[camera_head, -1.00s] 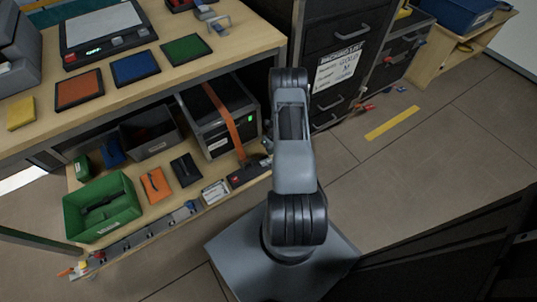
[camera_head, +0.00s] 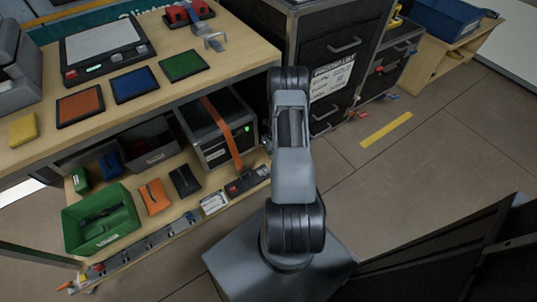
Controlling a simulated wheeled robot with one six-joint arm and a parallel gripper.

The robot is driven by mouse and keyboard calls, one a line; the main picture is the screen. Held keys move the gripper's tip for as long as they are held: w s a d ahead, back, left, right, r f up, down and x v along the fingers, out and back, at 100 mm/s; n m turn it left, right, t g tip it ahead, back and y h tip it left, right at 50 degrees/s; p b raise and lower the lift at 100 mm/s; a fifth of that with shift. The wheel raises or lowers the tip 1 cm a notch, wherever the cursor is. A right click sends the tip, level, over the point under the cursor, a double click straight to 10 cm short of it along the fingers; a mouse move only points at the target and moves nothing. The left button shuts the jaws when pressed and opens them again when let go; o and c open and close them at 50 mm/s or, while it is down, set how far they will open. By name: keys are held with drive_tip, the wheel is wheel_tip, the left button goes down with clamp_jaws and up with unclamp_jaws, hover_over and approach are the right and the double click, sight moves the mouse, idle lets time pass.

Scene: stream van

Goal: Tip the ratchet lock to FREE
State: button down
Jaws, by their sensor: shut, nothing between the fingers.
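An orange strap (camera_head: 224,128) runs over a black-and-grey case (camera_head: 203,135) on the lower shelf and down its front. At its lower end sits a dark ratchet unit (camera_head: 250,178) with a small red part (camera_head: 233,189) near its left end. This looks like the ratchet lock; its setting is too small to read. My arm rises just right of it, close to the shelf's right end in the picture. My gripper cannot be made out; the arm's upper links seem to hide it.
A green bin (camera_head: 101,219), orange pouch (camera_head: 154,196) and black pouch (camera_head: 185,181) share the lower shelf. The worktop (camera_head: 215,62) overhangs the case. A dark drawer cabinet (camera_head: 340,65) stands behind my arm. The floor to the right is open, with a yellow strip (camera_head: 386,130).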

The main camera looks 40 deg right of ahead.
sight(261, 172)
drive_tip(key=shift+w+a+r+b, duration=0.15)
drive_tip(key=shift+w+a+b, duration=0.3)
drive_tip(key=shift+b, duration=0.8)
drive_tip(key=shift+s+a, duration=0.1)
drive_tip(key=b+x, duration=0.3)
drive_tip(key=x, duration=0.3)
drive_tip(key=b+x, duration=0.3)
drive_tip(key=x, duration=0.4)
drive_tip(key=shift+f, duration=0.25)
drive_tip(key=shift+a+f, duration=0.1)
drive_tip(key=shift+f, duration=0.15)
